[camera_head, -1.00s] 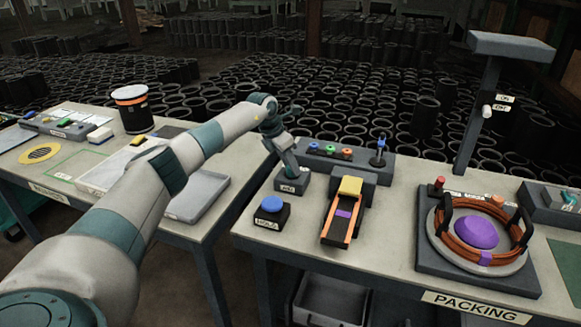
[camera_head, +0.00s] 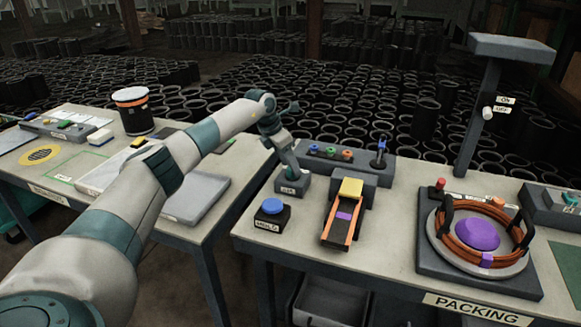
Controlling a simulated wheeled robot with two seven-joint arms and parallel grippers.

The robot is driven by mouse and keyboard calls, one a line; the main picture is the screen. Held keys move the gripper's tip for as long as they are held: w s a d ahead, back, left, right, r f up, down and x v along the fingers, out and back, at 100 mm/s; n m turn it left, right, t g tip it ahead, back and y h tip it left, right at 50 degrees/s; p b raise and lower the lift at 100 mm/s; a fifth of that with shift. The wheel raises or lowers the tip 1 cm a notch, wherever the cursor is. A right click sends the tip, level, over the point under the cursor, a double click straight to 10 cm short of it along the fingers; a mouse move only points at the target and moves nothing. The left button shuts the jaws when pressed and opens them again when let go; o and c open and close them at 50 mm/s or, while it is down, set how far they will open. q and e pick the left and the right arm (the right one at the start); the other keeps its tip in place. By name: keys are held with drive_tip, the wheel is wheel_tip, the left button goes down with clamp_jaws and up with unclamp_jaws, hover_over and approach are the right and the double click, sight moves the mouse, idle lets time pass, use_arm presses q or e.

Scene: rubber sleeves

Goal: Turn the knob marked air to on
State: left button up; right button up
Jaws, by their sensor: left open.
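A small dark block (camera_head: 291,187) stands at the left end of the packing table, with a small label on its front that seems to read AIR. My left gripper (camera_head: 290,168) points down at the top of this block. It is open, with its fingertips at or just above the block's top. The gripper hides the knob there, so I cannot tell its setting or whether the fingers touch it. A white knob (camera_head: 487,113) on the grey post has ON and OFF labels beside it. My right gripper is not in view.
A blue button box (camera_head: 271,214) stands in front of the block. An orange-sided chute (camera_head: 342,218) and a panel with coloured knobs (camera_head: 345,163) are close on the right. A coil fixture (camera_head: 478,243) sits farther right. A gap separates the left table (camera_head: 70,150) from this one.

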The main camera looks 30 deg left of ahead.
use_arm(q)
drive_tip(key=v, duration=0.2)
drive_tip(key=shift+s+a+r, duration=0.1)
drive_tip(key=shift+r, duration=0.2)
drive_tip(key=b+v, duration=0.2)
drive_tip(key=v, duration=1.1)
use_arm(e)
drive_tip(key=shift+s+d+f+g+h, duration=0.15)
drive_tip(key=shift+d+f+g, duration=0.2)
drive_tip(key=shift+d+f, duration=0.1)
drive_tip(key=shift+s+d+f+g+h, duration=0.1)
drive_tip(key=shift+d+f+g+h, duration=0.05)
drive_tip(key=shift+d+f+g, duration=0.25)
use_arm(q)
drive_tip(key=shift+s, duration=0.15)
